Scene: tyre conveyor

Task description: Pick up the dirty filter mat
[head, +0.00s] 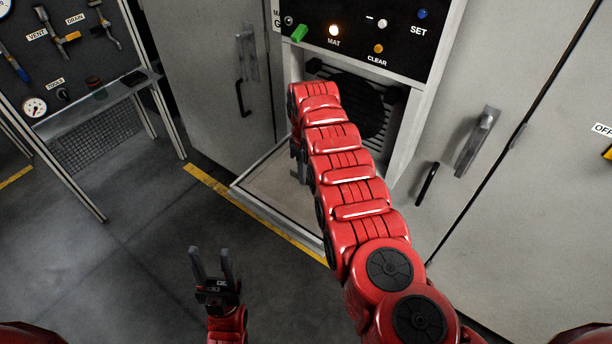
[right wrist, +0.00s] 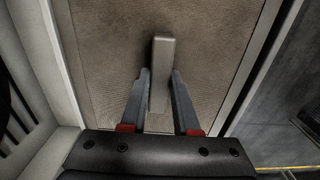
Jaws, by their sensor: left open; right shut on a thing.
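The dirty filter mat (head: 268,185) is a flat, brown-grey textured sheet lying in a pale frame on the fold-down flap of the cabinet. It fills most of the right wrist view (right wrist: 105,50), with a pale upright grip tab (right wrist: 161,65) in its middle. My right gripper (right wrist: 160,90) is shut on that tab, one finger on each side. In the head view my right gripper (head: 299,165) is largely hidden behind my red arm, over the mat. My left gripper (head: 210,265) is open and empty, low at the front, well clear of the flap.
The cabinet opening (head: 352,105) holds a dark round fan grille. Above it is a black panel (head: 365,35) with a green switch and lit buttons. Closed grey doors with handles (head: 478,140) flank it. A tool rack (head: 85,110) stands at left; the floor between is clear.

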